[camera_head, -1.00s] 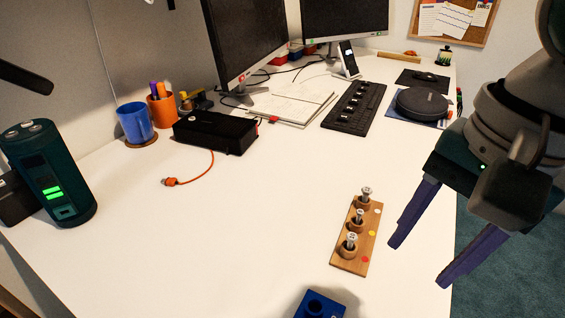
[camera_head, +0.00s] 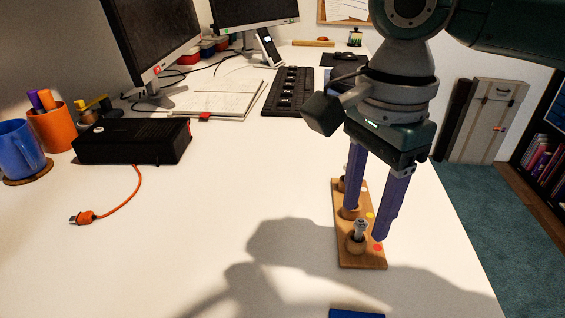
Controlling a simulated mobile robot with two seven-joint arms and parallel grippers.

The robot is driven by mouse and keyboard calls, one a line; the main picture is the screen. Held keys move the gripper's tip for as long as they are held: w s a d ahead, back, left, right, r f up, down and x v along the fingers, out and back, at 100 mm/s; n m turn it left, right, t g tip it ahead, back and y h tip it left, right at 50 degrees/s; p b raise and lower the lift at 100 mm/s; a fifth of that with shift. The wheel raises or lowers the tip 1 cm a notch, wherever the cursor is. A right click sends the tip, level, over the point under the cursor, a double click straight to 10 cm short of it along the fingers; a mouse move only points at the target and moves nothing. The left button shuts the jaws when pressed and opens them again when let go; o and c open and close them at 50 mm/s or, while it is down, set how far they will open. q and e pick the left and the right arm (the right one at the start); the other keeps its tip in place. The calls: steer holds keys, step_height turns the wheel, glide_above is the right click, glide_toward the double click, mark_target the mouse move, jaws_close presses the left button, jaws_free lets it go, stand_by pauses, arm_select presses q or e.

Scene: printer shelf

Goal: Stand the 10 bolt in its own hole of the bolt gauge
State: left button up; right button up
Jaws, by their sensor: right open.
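A wooden board (camera_head: 372,258) lies on the white desk, with a row of wooden holders and white, yellow and red dots. The back holder (camera_head: 340,184) is also partly covered. My right gripper (camera_head: 366,222) is open above the board, its purple fingers pointing down around the middle and front holders. I cannot tell whether they touch anything. A blue block (camera_head: 357,314) is cut off at the bottom edge. My left gripper is out of view.
A black box (camera_head: 132,141) with an orange cable (camera_head: 128,198), a blue cup (camera_head: 20,150) and an orange pen cup (camera_head: 53,128) stand left. A keyboard (camera_head: 288,91), papers (camera_head: 215,98) and monitors are behind. The desk left of the board is clear.

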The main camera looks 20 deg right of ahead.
step_height(320, 180, down, 2)
steer(key=shift+f, duration=0.1)
steer(key=shift+c, duration=0.2)
jaws_close()
stand_by(0.4)
